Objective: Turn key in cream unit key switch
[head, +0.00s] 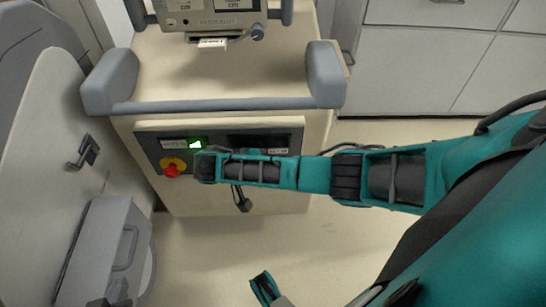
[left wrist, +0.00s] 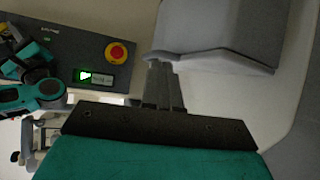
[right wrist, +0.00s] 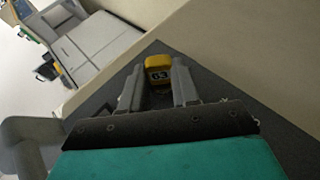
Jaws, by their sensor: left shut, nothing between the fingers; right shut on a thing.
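The cream unit (head: 235,70) stands ahead with a dark grey control panel (head: 285,136) on its front. The key switch is not clearly visible; my right arm covers much of the panel. In the right wrist view, my right gripper (right wrist: 158,84) is shut on a yellow piece marked with a number (right wrist: 157,68), close to the dark panel face (right wrist: 255,125). Whether this piece has turned cannot be told. My left gripper (head: 282,300) shows only partly at the head view's bottom edge. In the left wrist view its grey fingers (left wrist: 163,78) are shut and empty, apart from the panel.
A red knob on yellow (head: 171,170) and a green-lit switch (head: 195,144) sit left of my right arm on the panel. A grey push handle (head: 215,105) crosses above. A grey box (head: 125,245) stands at the left. Floor (head: 215,245) below the unit is clear.

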